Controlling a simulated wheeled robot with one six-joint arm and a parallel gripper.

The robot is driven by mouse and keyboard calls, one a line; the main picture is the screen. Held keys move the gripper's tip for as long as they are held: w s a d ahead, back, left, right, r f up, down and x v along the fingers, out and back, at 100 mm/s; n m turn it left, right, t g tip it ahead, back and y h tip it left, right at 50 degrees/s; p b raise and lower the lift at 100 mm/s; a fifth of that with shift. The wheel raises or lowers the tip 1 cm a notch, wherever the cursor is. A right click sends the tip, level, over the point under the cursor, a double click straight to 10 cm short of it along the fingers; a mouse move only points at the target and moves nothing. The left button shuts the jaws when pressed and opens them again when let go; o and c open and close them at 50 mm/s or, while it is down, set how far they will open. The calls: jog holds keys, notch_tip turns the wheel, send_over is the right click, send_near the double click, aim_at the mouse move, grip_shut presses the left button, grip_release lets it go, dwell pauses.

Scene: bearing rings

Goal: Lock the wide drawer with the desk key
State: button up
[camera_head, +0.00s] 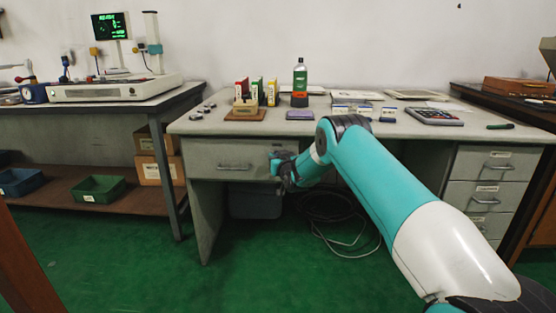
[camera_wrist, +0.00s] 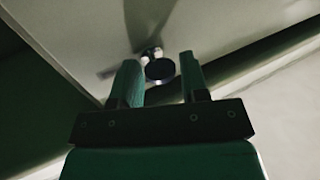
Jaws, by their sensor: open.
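The wide drawer (camera_head: 220,157) is the grey front under the desk's left half, with a bar handle, and it looks closed. My gripper (camera_head: 280,167) is at the right end of this drawer front. In the wrist view the drawer front (camera_wrist: 90,45) is tilted across the picture. A dark round piece (camera_wrist: 160,70), which looks like the head of the desk key, stands out from a small metal lock (camera_wrist: 151,52). My gripper's two fingers (camera_wrist: 159,66) are open, one on each side of the dark head, with gaps visible. How deep the key sits in the lock is hidden.
The desk top (camera_head: 210,122) holds several boxes, a green bottle (camera_head: 300,78) and a calculator (camera_head: 434,116). A narrow drawer stack (camera_head: 490,180) is at the right. A grey bin (camera_head: 255,203) and loose cables (camera_head: 335,225) lie under the desk. The green floor in front is clear.

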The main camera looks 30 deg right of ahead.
jog(key=shift+w, duration=0.15)
jog(key=c, duration=0.6)
